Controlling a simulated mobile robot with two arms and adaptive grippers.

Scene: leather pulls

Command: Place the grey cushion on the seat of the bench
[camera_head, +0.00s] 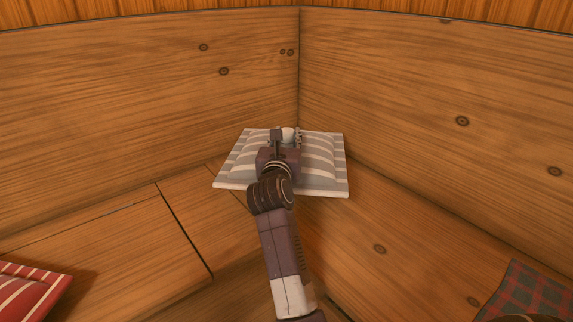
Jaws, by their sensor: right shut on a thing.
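The grey cushion (319,161) has white stripes and sits at the inner corner of the wooden corner bench (136,232), in the middle of the head view. My right gripper (287,134) is at the far part of the cushion and is shut on it. My own arm and wrist hide the cushion's middle. The cushion lies roughly flat over the corner of the seat; I cannot tell whether it touches the seat or hangs just above it. My left gripper is not in view.
A red striped cushion (28,292) lies at the lower left. A dark plaid cushion (527,295) lies at the lower right. High wooden backrests (150,95) meet in the corner behind the grey cushion. The left seat between the cushions is bare.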

